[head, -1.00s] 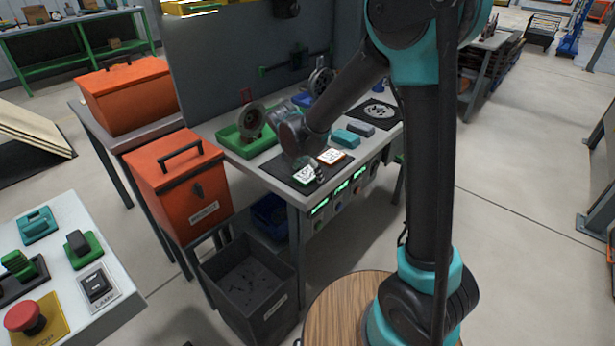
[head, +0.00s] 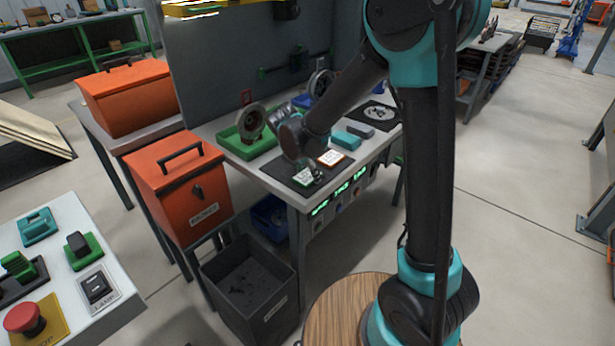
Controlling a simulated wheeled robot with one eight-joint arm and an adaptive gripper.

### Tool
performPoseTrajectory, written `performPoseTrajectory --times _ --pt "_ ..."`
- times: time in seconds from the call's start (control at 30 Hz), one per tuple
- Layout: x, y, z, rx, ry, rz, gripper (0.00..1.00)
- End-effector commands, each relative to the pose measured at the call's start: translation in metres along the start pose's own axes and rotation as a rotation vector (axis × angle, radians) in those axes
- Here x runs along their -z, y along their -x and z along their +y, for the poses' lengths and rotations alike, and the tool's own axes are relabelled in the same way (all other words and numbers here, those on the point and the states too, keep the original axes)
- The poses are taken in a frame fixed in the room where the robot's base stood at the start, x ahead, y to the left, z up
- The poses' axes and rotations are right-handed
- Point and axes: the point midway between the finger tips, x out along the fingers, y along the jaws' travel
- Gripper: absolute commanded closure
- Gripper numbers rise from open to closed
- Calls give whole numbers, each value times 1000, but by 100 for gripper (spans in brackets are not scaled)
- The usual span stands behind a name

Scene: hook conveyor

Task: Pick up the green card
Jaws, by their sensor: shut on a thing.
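The green card (head: 303,177), with a white label on its face, is at the front of the workbench, over a dark mat (head: 278,165). My gripper (head: 314,172) is at the card's right edge, shut on it. The fingers are small and partly hidden by my wrist. I cannot tell whether the card touches the mat or is slightly above it. An orange-brown card (head: 332,158) with a white label lies just to the right.
A green tray (head: 238,144) holding a round metal part stands behind left. Teal (head: 347,139) and grey (head: 361,130) blocks lie to the right. An orange box (head: 181,180) and a black bin (head: 248,285) stand left of the bench. A grey panel rises behind.

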Motion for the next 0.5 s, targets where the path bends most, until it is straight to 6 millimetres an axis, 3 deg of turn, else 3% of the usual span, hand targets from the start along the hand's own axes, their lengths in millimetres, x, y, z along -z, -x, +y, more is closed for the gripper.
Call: performPoseTrajectory --times 0.27,0.5 --pt "-4 10 0 0 0 1 64" --pt "-21 52 -1 0 0 1 64"
